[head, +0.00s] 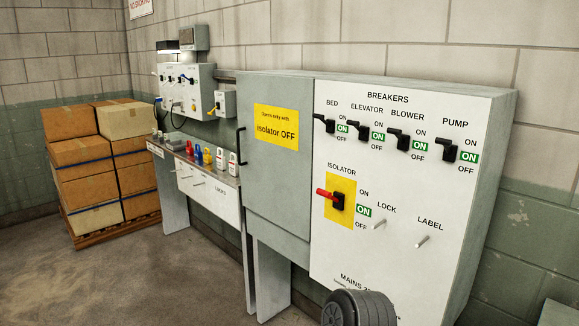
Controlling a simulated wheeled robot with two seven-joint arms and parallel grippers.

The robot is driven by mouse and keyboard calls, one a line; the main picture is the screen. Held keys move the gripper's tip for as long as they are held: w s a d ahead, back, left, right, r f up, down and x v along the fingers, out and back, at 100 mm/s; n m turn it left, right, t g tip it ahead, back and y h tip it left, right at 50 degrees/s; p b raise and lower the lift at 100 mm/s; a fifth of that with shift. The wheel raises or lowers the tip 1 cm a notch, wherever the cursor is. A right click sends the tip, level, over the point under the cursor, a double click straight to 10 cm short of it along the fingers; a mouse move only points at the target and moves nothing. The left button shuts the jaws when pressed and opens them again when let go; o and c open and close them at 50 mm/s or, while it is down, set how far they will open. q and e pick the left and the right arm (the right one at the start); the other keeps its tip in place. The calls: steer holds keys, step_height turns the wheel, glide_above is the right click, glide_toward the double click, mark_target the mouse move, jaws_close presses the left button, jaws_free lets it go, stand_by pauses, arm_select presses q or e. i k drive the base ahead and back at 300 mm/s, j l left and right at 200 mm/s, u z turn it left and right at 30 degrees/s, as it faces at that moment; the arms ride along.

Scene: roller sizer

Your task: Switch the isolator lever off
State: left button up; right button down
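The isolator lever (325,193) is a red handle on a black hub, set on a yellow plate (341,215) on the white breaker panel. Its handle sticks out to the left and slightly up. The green window (364,211) beside it reads ON, between the printed words ON above and OFF below. Neither of my grippers shows in the head view, and nothing touches the lever.
Several black breaker levers (364,130) sit above the isolator, their windows reading ON. Lock (378,223) and label (422,241) pegs stick out at its right. A closed grey door (270,190) stands left.

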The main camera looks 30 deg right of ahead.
mark_target(324, 194)
steer(key=i+z, duration=0.2)
steer(key=i, duration=0.15)
steer(key=i+j+z, duration=0.2)
steer(key=i, duration=0.2)
steer(key=i+j+z, duration=0.2)
steer(key=i, duration=0.15)
